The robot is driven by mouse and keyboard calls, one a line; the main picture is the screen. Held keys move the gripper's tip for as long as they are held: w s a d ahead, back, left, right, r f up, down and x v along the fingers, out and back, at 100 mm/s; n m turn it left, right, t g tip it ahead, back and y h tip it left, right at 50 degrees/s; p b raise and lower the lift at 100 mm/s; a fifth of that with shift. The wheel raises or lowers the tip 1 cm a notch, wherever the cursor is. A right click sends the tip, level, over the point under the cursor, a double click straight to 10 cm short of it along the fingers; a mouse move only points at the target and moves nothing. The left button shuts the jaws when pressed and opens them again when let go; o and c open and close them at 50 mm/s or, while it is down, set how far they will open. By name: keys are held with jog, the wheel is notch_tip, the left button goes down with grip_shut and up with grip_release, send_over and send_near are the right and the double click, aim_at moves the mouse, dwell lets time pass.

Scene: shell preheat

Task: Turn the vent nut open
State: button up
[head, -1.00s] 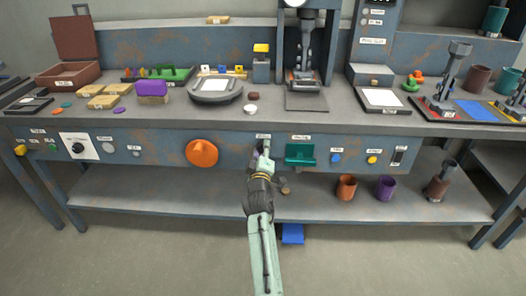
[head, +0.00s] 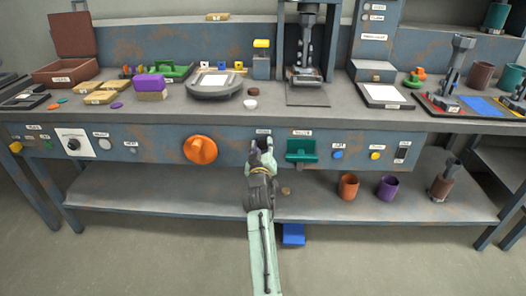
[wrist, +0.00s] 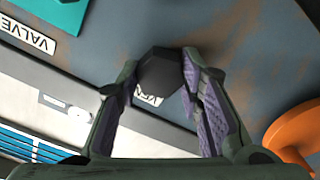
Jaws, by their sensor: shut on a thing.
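The vent nut (wrist: 159,75) is a dark six-sided nut on the front panel, seen between my two fingers in the wrist view. A white label shows partly behind it. My gripper (wrist: 160,82) is shut on the nut, with a purple-padded finger on each side. In the head view my gripper (head: 262,150) reaches up to the panel under a small label, and its fingers mostly hide the nut. How far the nut is turned cannot be told.
The orange knob (head: 200,150) is on the panel to the left. The teal valve handle (head: 301,150) is close on the right. A lower shelf (head: 180,196) runs below, with an orange cup (head: 348,187) and a purple cup (head: 387,188) at right.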

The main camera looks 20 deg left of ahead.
jog(key=shift+f+m+b, duration=0.1)
jog(key=shift+m+b, duration=0.65)
jog(key=shift+m, duration=0.85)
jog(key=o, duration=1.2)
jog(key=shift+c, duration=0.2)
jog(key=v, duration=1.2)
